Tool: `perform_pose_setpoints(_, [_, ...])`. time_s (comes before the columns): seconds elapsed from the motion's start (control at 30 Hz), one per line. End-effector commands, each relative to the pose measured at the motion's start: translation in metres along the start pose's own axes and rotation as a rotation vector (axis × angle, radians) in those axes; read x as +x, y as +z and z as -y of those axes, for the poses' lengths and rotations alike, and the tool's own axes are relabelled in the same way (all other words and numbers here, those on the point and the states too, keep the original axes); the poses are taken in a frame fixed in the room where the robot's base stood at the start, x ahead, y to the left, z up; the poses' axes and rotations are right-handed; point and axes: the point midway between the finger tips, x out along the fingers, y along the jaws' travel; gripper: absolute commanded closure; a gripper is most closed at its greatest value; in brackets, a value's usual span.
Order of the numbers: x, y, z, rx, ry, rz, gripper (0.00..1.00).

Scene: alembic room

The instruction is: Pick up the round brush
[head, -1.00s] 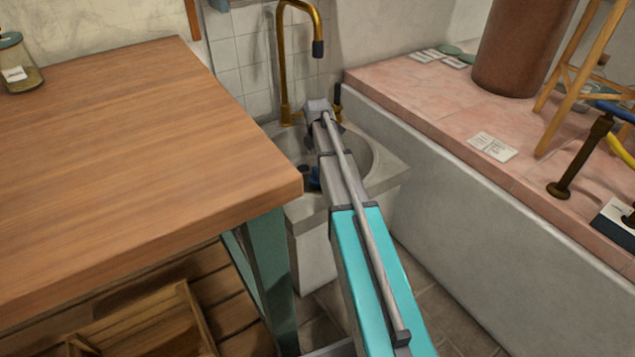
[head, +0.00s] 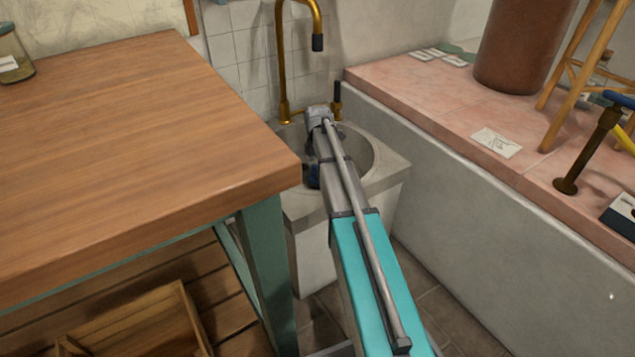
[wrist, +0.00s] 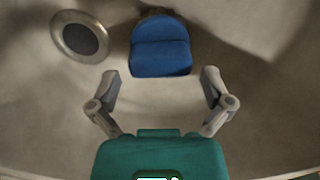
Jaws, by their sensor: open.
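A blue object (wrist: 160,48), with a rounded front and a brown part behind it, lies in the basin of the grey stone sink (head: 385,165). It could be the round brush, but no bristles show clearly. My gripper (wrist: 161,82) is open and empty, its two fingers spread on either side of the near end of the blue object. The fingers look apart from it, and I cannot tell the height between them. In the head view my arm reaches down into the sink and hides most of the basin and my gripper.
A round metal drain (wrist: 80,37) is left of the blue object. A brass faucet (head: 283,65) rises behind the sink. A wooden table (head: 130,150) stands close on the left, and a pink-tiled ledge (head: 440,105) runs along the right.

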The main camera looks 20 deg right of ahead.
Motion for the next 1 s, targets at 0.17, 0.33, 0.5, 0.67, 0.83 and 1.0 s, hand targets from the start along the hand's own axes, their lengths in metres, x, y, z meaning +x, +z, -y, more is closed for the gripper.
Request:
perform_pose_setpoints(0.17, [0.0139, -0.0001, 0.0000, 0.000, 0.000, 0.000, 0.00])
perform_pose_setpoints(0.33, [0.0164, -0.0001, 0.0000, 0.000, 0.000, 0.000, 0.00])
perform_pose_setpoints(0.5, [0.0157, -0.0001, 0.0000, 0.000, 0.000, 0.000, 0.00])
perform_pose_setpoints(0.67, [0.0157, -0.0001, 0.0000, 0.000, 0.000, 0.000, 0.00])
perform_pose_setpoints(0.83, [0.0157, -0.0001, 0.0000, 0.000, 0.000, 0.000, 0.00])
perform_pose_setpoints(1.0, [0.0157, -0.0001, 0.0000, 0.000, 0.000, 0.000, 0.20])
